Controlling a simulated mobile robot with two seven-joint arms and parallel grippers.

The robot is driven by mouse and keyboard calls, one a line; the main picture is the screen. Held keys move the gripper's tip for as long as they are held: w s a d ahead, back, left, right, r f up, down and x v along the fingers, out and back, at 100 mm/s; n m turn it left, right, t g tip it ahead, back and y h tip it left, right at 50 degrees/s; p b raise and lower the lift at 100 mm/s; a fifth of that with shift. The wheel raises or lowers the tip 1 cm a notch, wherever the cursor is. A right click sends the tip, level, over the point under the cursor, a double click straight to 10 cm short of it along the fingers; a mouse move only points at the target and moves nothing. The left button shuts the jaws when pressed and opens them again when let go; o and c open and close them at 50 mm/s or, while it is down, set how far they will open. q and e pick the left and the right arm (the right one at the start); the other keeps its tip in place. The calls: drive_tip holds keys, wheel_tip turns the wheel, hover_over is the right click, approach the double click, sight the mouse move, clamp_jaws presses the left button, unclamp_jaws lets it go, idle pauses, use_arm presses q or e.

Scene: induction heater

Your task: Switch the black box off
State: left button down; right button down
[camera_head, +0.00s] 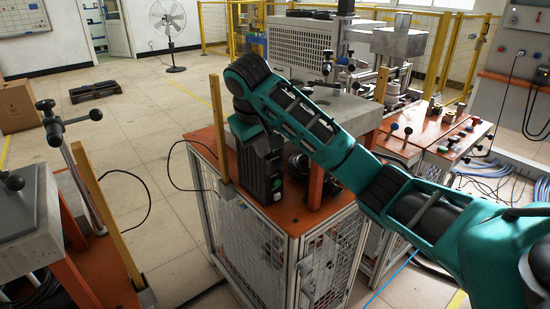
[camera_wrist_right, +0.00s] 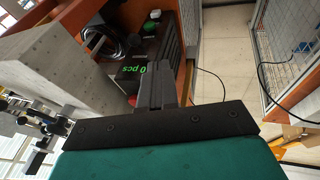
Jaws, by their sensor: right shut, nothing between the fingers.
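The black box (camera_head: 275,189) stands on the orange top of the caged cabinet, beside the grey machine block. In the right wrist view the black box (camera_wrist_right: 176,42) shows a green lit readout (camera_wrist_right: 131,70), a green button (camera_wrist_right: 154,14) and, partly hidden by my fingers, a red button (camera_wrist_right: 132,101). My right gripper (camera_wrist_right: 157,66) is shut and empty, its fingertips in front of the box near the readout. I cannot tell whether they touch it. In the head view my right wrist hangs over the box and hides its upper part. My left gripper is out of view.
An upright yellow post (camera_head: 219,128) stands close to the left of the box. The grey machine block (camera_head: 340,105) lies to its right. Another stand with a lever (camera_head: 70,130) is at the left, with open floor between.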

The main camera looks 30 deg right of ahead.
sight(279, 166)
drive_tip(key=d+f, duration=0.4)
drive_tip(key=f, duration=0.1)
drive_tip(key=shift+w+d, duration=0.15)
drive_tip(key=shift+w, duration=0.2)
drive_tip(key=shift+f, duration=0.1)
